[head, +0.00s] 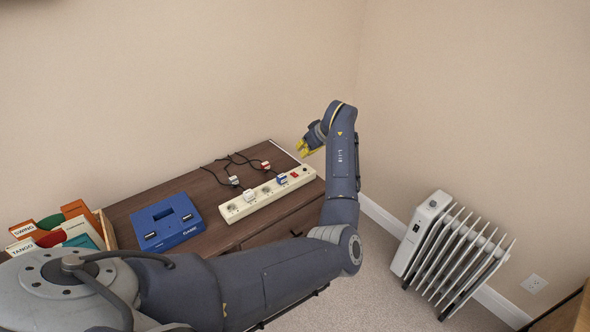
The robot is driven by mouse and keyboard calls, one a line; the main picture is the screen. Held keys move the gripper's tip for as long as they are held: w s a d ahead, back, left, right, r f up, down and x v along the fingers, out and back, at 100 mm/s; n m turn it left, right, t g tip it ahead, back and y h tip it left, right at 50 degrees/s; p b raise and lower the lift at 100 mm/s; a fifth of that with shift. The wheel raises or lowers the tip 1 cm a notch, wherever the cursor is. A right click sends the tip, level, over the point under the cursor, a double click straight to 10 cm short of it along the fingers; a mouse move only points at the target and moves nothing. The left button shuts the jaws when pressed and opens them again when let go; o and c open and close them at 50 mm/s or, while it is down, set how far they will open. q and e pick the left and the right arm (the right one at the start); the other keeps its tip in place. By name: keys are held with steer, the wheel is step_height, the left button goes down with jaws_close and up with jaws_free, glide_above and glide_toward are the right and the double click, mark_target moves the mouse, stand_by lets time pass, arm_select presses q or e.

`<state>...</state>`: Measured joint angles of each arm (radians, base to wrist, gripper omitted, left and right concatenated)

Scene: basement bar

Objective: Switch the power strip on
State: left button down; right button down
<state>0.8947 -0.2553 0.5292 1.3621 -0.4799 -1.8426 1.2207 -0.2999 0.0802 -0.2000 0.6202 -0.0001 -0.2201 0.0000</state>
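The white power strip (267,194) lies on the dark wooden cabinet top, near its front edge. A small red switch (294,175) shows near its right end; whether it is on or off is too small to tell. A white plug (249,195) and a blue-marked plug (281,180) sit on the strip. My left gripper (303,149), with yellow fingertips, hangs above and behind the strip's right end, apart from it. Its fingers are too small and angled to show whether they are open. My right gripper is not in view.
A blue game cassette-like box (168,222) stands left of the strip. A box of coloured sleeves (62,232) is at the cabinet's left. Cabled plugs (234,181) lie behind the strip, against the wall side. A white radiator (424,232) stands on the floor at right.

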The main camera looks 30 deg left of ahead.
arm_select(q)
glide_above(295, 174)
steer(key=f, duration=0.7)
steer(key=shift+s+f, duration=0.2)
step_height(295, 174, down, 3)
steer(key=shift+r, duration=0.1)
steer(key=shift+d+f, duration=0.1)
steer(key=shift+f, duration=0.75)
